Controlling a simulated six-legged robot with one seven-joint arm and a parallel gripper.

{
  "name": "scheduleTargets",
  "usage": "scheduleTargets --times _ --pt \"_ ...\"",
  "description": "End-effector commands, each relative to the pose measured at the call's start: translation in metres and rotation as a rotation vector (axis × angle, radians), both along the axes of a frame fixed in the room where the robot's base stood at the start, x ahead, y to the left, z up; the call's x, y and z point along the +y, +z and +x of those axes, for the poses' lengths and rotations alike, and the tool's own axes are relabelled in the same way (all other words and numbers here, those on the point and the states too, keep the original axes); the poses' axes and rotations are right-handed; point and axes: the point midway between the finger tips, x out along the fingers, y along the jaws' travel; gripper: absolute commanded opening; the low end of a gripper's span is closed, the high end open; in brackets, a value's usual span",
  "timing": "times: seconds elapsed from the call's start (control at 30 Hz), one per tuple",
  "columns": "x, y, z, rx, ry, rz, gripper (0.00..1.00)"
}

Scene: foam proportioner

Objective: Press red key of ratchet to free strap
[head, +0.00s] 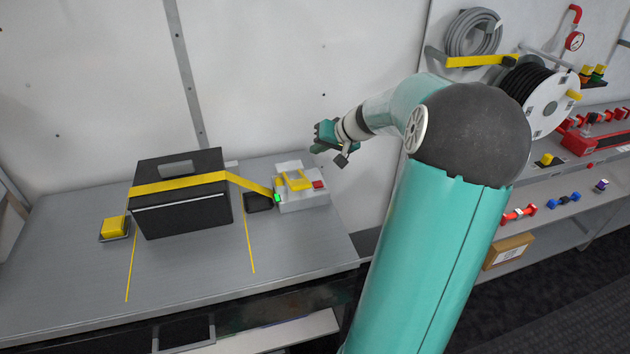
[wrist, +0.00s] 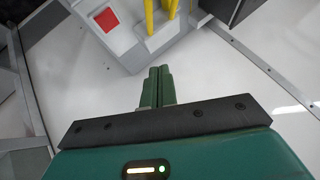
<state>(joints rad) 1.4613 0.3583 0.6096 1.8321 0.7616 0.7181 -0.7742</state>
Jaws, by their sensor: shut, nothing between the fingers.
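The red key (head: 319,184) sits on the right part of the grey ratchet (head: 302,201), beside its yellow handle (head: 297,181). In the wrist view the red key (wrist: 106,19) is at the upper left, next to the yellow handle posts. A yellow strap (head: 180,187) runs from the ratchet over a black case (head: 181,197). A small green light (head: 277,198) shows where the strap meets the ratchet. My gripper (head: 314,148) is above and a little right of the ratchet, apart from it. In the wrist view my gripper's fingers (wrist: 159,72) are together and empty.
A yellow block (head: 114,227) on a dark pad is at the bench's left. The grey bench (head: 200,262) has free room in front of the case. A wall stands close behind. A hose reel (head: 540,95) and shelves with red and blue fittings are at the right.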

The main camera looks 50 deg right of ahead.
Motion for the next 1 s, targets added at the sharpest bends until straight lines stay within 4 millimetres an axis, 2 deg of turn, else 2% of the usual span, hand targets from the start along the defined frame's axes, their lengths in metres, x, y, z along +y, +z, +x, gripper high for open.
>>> scheduleTargets --times 0.37,1.0 --pt "0.001 -0.005 -0.004 0.001 -0.004 0.000 0.00" --pt "-0.002 -0.080 -0.001 0.001 0.000 0.000 0.00"
